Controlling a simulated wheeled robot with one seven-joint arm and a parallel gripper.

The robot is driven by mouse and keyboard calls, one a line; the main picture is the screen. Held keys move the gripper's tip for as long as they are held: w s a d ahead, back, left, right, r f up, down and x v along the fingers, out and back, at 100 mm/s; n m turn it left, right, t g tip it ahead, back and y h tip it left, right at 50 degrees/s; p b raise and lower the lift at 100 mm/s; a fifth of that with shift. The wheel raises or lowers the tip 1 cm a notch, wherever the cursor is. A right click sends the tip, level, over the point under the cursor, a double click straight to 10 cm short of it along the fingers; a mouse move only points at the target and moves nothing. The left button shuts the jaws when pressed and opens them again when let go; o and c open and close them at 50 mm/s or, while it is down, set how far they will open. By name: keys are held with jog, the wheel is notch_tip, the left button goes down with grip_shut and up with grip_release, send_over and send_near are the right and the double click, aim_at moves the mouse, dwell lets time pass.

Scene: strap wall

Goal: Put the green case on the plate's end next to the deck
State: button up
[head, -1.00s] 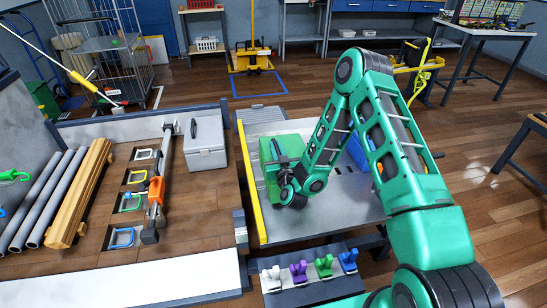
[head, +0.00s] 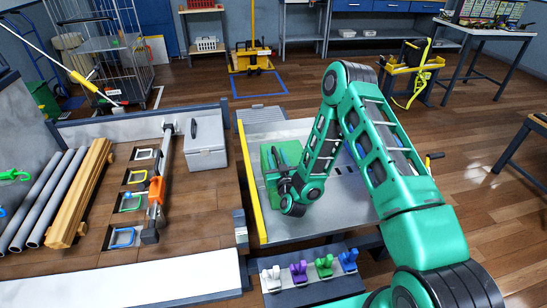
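The green case (head: 268,152) is at the left end of the grey metal plate (head: 330,215), beside the plate's yellow edge strip and close to the wooden deck (head: 195,215). It looks upright and appears to rest on the plate, but its underside is hidden. My gripper (head: 281,163) is at the top of the green case, reaching in from the right. Its dark fingers overlap the case top, and whether they close on a handle is too small to tell. My wrist and forearm hide the case's right side.
A grey case (head: 205,144) stands on the deck near the plate. Pipes (head: 42,200), timber (head: 80,190) and a bar with an orange clamp (head: 157,190) lie farther left. Coloured handles (head: 324,265) line a tray in front. A blue thing (head: 403,161) shows partly behind my arm.

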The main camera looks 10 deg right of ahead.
jog(key=s, duration=0.9)
jog(key=shift+s, duration=0.15)
jog(key=shift+s+d+f, duration=0.1)
jog(key=shift+s+f, duration=0.1)
jog(key=shift+s, duration=0.35)
jog(key=shift+s+r, duration=0.2)
jog(key=shift+s, duration=0.45)
jog(key=shift+s, duration=0.1)
